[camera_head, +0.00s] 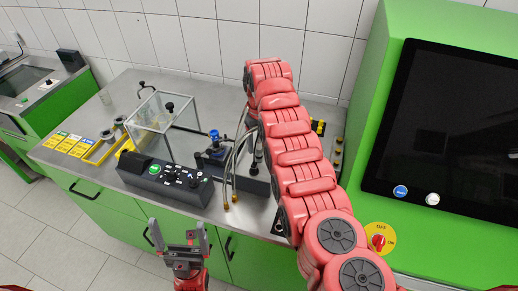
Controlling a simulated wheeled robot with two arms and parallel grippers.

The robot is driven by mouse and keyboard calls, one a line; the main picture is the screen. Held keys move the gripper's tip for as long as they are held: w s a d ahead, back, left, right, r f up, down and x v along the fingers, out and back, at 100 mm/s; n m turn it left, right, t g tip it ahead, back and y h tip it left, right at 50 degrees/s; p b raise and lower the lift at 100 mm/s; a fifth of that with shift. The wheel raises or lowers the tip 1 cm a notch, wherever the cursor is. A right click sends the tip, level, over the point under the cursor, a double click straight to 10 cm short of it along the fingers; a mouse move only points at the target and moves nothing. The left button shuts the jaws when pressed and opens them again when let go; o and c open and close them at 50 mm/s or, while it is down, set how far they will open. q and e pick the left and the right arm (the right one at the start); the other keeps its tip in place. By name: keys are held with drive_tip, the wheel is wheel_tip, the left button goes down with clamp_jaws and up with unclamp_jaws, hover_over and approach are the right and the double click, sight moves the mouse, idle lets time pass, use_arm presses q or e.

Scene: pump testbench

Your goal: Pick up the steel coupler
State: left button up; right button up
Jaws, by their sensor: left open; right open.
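Two small grey metal rings or cylinders (118,122) sit by a yellow-edged holder (97,155) on the left of the bench; I cannot tell whether one is the steel coupler. Two hoses with brass-coloured ends (235,198) hang at the bench's middle. My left gripper (185,233) is open and empty, fingers pointing up, in front of the green cabinet and apart from the bench objects. My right arm reaches across the bench to the back; its gripper is hidden behind the arm.
A clear glass box (150,118) and a black control box (165,184) stand on the steel bench (70,128). A green cabinet with a dark screen (450,125) and a red knob (378,241) blocks the right. Yellow labels (67,143) lie at the left edge.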

sight(259, 148)
wheel_tip(259, 148, down, 3)
drive_tip(key=shift+a+f+p, duration=0.1)
drive_tip(key=shift+a+p, duration=0.05)
drive_tip(key=shift+p, duration=0.45)
clamp_jaws()
